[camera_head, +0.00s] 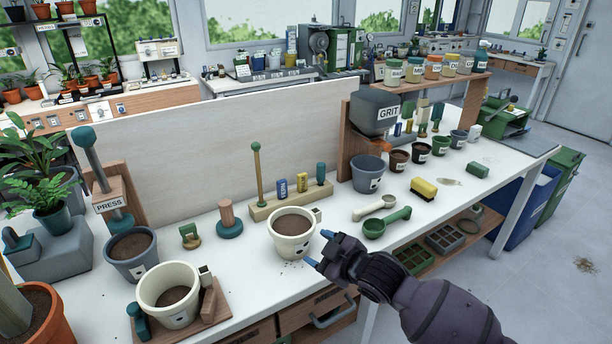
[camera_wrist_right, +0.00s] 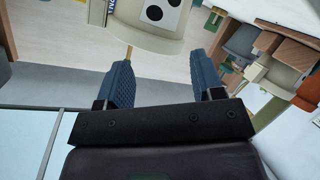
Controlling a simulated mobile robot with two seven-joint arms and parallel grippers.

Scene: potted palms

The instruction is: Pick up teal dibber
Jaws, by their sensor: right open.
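A teal peg-like tool, which looks like the teal dibber (camera_head: 320,173), stands upright at the right end of a wooden rack (camera_head: 290,203) behind the cream pot. My right gripper (camera_head: 318,249) is open and empty, just right of the soil-filled cream pot (camera_head: 291,232), nearer the table's front edge than the rack. In the right wrist view the open blue fingers (camera_wrist_right: 160,68) point toward the cream pot's dotted side (camera_wrist_right: 165,30). I cannot make out the dibber in that view. My left gripper is not in view.
The rack also holds a tall green-topped stick (camera_head: 257,175) and blue and yellow labelled packets. Green (camera_head: 387,222) and white (camera_head: 374,208) scoops lie right of the pot. A grey pot (camera_head: 367,174) stands under the grit hopper (camera_head: 374,107). A teal-based tamper (camera_head: 229,222) stands left of the rack.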

